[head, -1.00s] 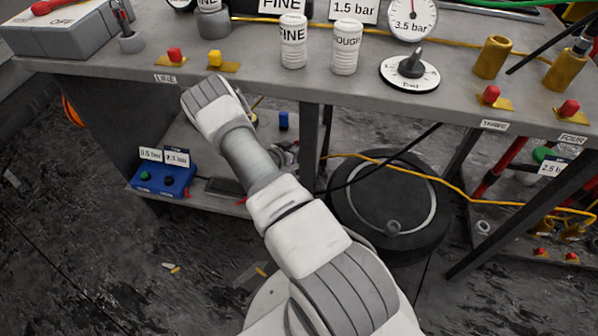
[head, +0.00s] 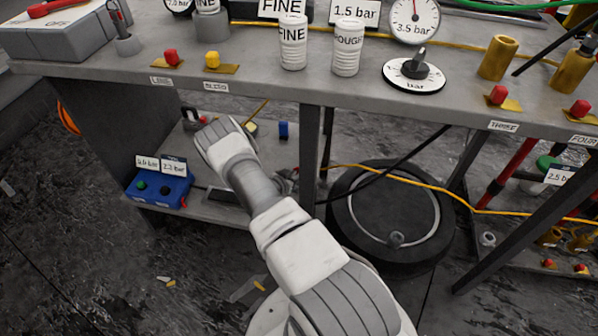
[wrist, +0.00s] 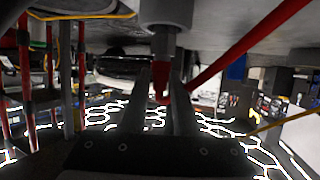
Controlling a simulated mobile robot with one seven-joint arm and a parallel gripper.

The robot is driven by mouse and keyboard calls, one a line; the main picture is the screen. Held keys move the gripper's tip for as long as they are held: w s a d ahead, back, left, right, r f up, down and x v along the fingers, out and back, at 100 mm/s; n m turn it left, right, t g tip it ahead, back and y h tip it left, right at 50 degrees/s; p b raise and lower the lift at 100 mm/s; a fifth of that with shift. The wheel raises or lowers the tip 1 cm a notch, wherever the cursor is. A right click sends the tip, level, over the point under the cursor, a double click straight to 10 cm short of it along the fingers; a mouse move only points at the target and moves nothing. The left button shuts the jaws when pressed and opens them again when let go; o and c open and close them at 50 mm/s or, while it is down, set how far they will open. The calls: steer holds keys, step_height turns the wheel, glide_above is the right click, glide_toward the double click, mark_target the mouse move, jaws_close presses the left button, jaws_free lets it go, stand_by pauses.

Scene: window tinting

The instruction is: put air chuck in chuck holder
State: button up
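In the head view my gripper is hidden behind my white wrist, which hangs in front of the bench over the lower shelf (head: 225,211). In the wrist view, which looks upside down, my gripper's two grey fingers (wrist: 161,88) are close together on a narrow piece with a red end, which looks like the air chuck (wrist: 160,82). A wide grey cylinder (wrist: 166,12), possibly the chuck holder, is in line with it at the top. I cannot tell whether the chuck sits inside it or only meets it. A small dark and red thing (head: 191,118) shows beside my wrist.
The bench top (head: 340,92) overhangs the shelf. A blue box (head: 160,188) stands on the shelf at left, a small blue block (head: 283,130) further right. A tyre (head: 345,225) lies right of the bench leg. A red bar (wrist: 240,45) slants close by in the wrist view.

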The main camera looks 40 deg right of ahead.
steer(key=o, duration=0.4)
steer(key=shift+r, duration=0.15)
steer(key=p+v, duration=0.3)
steer(key=v, duration=0.9)
steer(key=shift+p, duration=0.4)
steer(key=shift+r, duration=0.1)
